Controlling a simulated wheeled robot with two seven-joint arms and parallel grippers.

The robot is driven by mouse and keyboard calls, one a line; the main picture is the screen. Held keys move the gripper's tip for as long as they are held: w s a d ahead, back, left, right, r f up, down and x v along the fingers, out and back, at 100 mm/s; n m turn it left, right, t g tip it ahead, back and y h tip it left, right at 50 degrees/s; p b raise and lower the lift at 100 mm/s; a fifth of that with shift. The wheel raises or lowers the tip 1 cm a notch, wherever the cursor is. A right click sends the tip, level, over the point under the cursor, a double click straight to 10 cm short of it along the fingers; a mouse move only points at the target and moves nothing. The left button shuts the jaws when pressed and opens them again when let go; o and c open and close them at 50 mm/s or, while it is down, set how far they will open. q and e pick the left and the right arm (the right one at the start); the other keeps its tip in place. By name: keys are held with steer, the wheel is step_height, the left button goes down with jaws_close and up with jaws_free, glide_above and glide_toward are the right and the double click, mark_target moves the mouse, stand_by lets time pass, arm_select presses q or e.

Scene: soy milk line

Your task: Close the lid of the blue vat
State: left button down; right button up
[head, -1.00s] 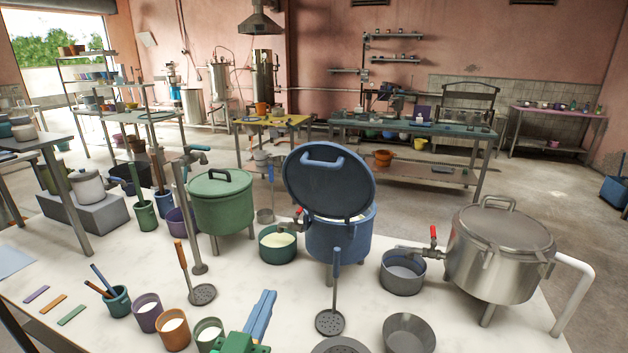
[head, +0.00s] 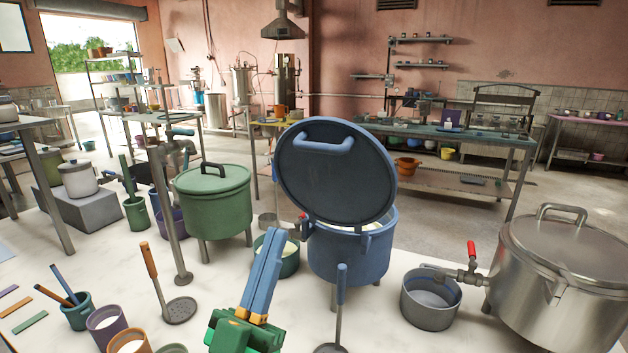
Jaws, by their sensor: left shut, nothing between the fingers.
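The blue vat (head: 350,258) stands on the white table, right of the middle. Its round dark blue lid (head: 335,182) is open, tipped up steeply above the rim, with a bar handle (head: 324,143) near its upper edge. Pale contents show slightly under the lid. My left gripper (head: 269,238), green with blue fingers, is shut and empty. It points up in front and to the left of the vat, overlapping the green pot (head: 288,262) in the picture; I see no contact with the lid. My right gripper is not in view.
A green lidded vat (head: 212,205) stands to the left and a steel vat (head: 566,275) to the right. A grey pot (head: 430,300) sits under the steel vat's tap. Skimmers (head: 180,310) and cups (head: 107,325) stand along the front.

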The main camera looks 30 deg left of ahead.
arm_select(q)
steer(key=w+f+x, duration=0.2)
steer(key=x, duration=1)
steer(key=shift+w+r, duration=0.2)
steer(key=shift+w, duration=0.1)
steer(key=shift+a, duration=0.15)
